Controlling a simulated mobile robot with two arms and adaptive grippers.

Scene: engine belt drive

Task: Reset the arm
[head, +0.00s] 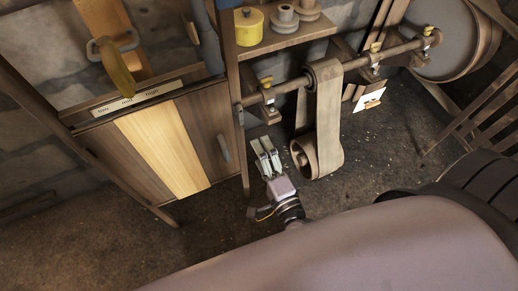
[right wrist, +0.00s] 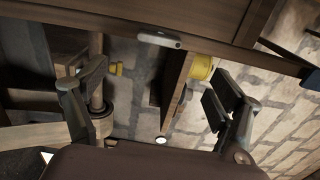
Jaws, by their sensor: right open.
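The wide tan belt (head: 328,120) hangs from the overhead shaft (head: 400,48) down around a lower pulley (head: 299,157). My left gripper is in neither view.
The cabinet (head: 212,140) with a lever (head: 114,66) and a marked label strip stands at left. A shelf (head: 290,37) above holds a yellow pot (head: 249,24) and spools (head: 285,18). A large wheel (head: 440,40) is at upper right. Dark floor (head: 372,160) is open right of the belt.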

